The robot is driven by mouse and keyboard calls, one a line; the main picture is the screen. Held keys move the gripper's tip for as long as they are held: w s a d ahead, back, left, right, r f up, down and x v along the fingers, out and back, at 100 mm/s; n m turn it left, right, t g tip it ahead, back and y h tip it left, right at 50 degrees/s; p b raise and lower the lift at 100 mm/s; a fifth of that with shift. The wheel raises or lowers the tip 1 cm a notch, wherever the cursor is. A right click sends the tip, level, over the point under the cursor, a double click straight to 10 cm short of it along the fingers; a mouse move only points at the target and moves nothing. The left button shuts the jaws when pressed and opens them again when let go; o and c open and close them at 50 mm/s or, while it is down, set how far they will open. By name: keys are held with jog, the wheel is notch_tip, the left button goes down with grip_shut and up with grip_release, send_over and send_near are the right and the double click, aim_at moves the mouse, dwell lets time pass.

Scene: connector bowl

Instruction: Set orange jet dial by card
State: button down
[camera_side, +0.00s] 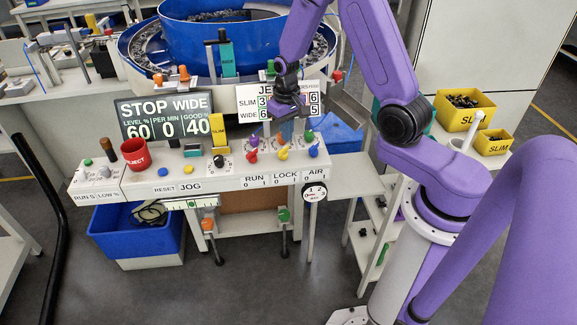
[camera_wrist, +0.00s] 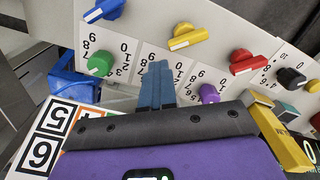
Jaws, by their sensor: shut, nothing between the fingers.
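My gripper (camera_wrist: 158,72) is shut and empty, its blue fingers together and pointing down at a dial position between the green dial (camera_wrist: 100,62) and the purple dial (camera_wrist: 209,93). An orange dial is not clearly seen in the wrist view; the fingers cover that spot, with scale numbers showing around it. In the side view my gripper (camera_side: 287,127) is over the dial group on the panel, and I cannot tell whether it touches. The white card (camera_side: 249,101) stands behind the dials, with SLIM and WIDE rows of numbers, partly hidden by my gripper. Part of it shows in the wrist view (camera_wrist: 40,150).
Nearby are red (camera_wrist: 248,62), yellow (camera_wrist: 187,37), blue (camera_wrist: 103,10) and black (camera_wrist: 290,78) knobs. The display (camera_side: 165,117) reads STOP WIDE, 60, 0, 40.

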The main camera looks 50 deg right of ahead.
jog(key=shift+s+d+f, duration=0.3)
jog(key=shift+d+f, duration=0.2)
jog(key=shift+d, duration=0.15)
jog(key=shift+s+a, duration=0.1)
jog(key=shift+s, duration=0.15)
notch_tip(320, 180, up, 6)
jog(key=shift+w+a, duration=0.15)
jog(key=shift+w, duration=0.1)
dwell(0.3)
